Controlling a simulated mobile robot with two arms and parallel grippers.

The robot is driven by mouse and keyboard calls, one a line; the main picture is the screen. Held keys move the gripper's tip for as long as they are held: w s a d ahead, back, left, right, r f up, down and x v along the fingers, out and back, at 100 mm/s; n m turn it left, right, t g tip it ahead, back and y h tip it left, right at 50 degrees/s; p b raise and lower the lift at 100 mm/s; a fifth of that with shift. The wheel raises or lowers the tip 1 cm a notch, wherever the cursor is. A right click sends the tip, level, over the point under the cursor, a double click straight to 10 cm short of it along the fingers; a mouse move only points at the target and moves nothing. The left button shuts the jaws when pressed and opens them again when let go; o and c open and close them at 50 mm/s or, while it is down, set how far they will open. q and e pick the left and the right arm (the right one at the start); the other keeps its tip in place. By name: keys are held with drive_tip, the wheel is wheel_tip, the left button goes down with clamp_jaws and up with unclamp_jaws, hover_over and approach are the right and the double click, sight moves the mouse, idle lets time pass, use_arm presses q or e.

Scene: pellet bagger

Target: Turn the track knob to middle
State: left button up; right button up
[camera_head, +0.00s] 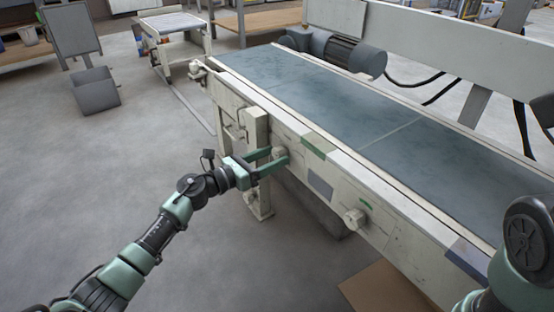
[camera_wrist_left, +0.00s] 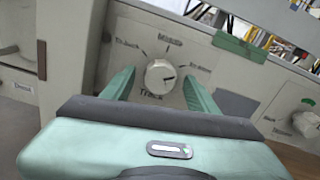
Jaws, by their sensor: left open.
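The track knob (camera_wrist_left: 159,74) is a round, off-white dial on the conveyor's side panel, with the word "Track" below it. Labels surround it: one at upper left, one above that appears to read "Middle", and one at right. Its dark pointer mark points right, toward the right label. In the head view the knob (camera_head: 280,153) shows between the fingertips of my left gripper (camera_head: 272,161). The gripper is open, with one green finger on each side of the knob; I cannot tell whether they touch it. My right gripper is out of view; only part of that arm shows.
A second knob (camera_head: 354,219) sits further right on the same panel. The conveyor belt (camera_head: 330,95) runs above the panel, with a motor (camera_head: 345,54) behind it. A cardboard piece (camera_head: 385,290) lies on the floor below. Floor left of the conveyor is mostly clear.

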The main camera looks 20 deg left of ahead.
use_arm(q)
drive_tip(key=shift+x, duration=0.8)
drive_tip(key=shift+s, duration=0.1)
clamp_jaws()
